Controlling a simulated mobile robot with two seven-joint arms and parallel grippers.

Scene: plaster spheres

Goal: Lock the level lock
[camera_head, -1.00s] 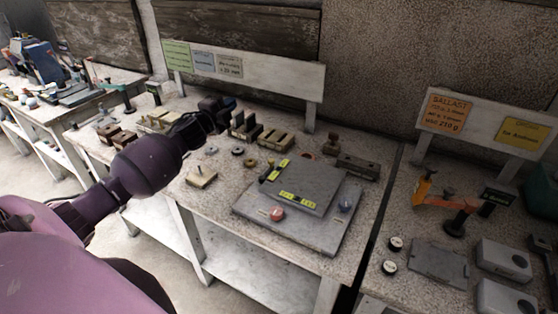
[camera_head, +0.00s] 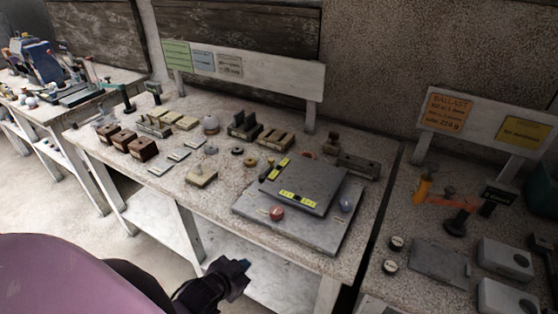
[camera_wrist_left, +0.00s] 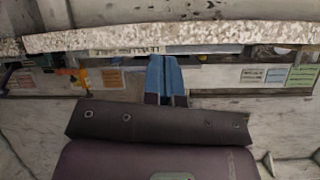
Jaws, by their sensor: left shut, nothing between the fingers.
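A grey levelling plate (camera_head: 306,184) lies on a larger grey base (camera_head: 318,236) on the middle table. Yellow-green level vials (camera_head: 298,199) sit along its front and left sides. A red knob (camera_head: 277,213) is at the front of the base and a bluish knob (camera_head: 346,204) at its right. I cannot tell which part is the level lock. My left gripper (camera_head: 243,266) is in front of the table, lower in the picture than the red knob, apart from the plate. In the left wrist view its blue fingers (camera_wrist_left: 165,76) are shut and empty. My right gripper is out of view.
The table's speckled front edge (camera_wrist_left: 170,36) crosses the left wrist view. A lower white shelf (camera_head: 160,218) is under the tabletop. Brown blocks (camera_head: 143,147), a tan block (camera_head: 201,176) and small weights stand left of the plate. Another table with a grey slab (camera_head: 438,262) is at right.

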